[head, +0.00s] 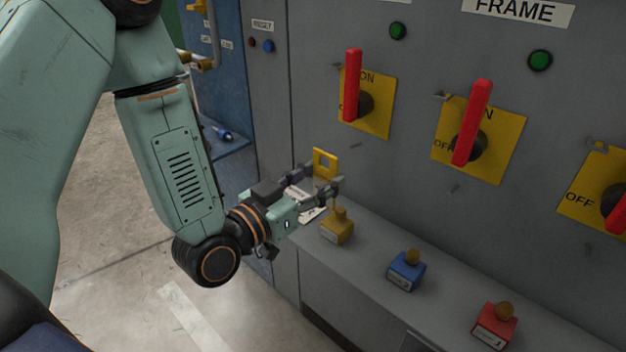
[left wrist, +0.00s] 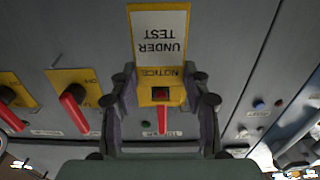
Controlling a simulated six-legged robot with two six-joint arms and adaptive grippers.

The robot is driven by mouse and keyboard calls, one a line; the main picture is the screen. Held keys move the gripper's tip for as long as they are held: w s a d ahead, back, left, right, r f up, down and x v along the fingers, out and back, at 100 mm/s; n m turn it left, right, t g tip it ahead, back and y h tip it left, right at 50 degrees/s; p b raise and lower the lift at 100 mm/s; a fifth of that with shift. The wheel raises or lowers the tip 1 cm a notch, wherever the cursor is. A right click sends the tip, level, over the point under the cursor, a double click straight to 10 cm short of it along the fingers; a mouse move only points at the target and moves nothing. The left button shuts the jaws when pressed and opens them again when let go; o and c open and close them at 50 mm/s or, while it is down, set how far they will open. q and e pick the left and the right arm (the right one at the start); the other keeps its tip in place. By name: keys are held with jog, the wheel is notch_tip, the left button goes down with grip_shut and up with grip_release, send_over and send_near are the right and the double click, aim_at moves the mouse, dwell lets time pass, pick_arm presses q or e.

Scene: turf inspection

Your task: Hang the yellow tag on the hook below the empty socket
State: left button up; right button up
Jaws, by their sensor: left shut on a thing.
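My left gripper (head: 320,184) is shut on the yellow tag (head: 325,163), in front of the grey panel. The tag's yellow top with a square hole sticks up between the fingertips, and its white part shows below them. In the left wrist view the tag (left wrist: 158,78) sits between the fingers (left wrist: 162,105), its "NOTICE UNDER TEST" lettering upside down. Small metal hooks show at the upper left of the middle switch (head: 441,96) and the right switch (head: 599,144). I cannot make out an empty socket. My right gripper is out of view.
Red-handled switches (head: 352,85) on yellow plates line the panel. Yellow (head: 338,227), blue (head: 407,271) and red (head: 494,325) padlock-like blocks stand on the grey ledge (head: 450,296) below. A blue cabinet (head: 228,75) stands to the left, with open floor in front.

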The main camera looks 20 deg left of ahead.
aim_at(360, 156)
pick_arm(q)
jog(key=shift+b+x, duration=0.35)
jog(key=shift+x, duration=1.25)
jog(key=shift+f+b+x, duration=0.15)
jog(key=shift+b+x, duration=0.25)
jog(key=shift+x, duration=0.75)
jog(key=shift+f+b+x, duration=0.15)
jog(key=shift+b+x, duration=0.2)
jog(key=shift+x, duration=0.75)
jog(key=shift+w+d+f, duration=0.2)
jog(key=shift+w+f, duration=0.15)
jog(key=shift+w, duration=0.25)
jog(key=o, duration=1.2)
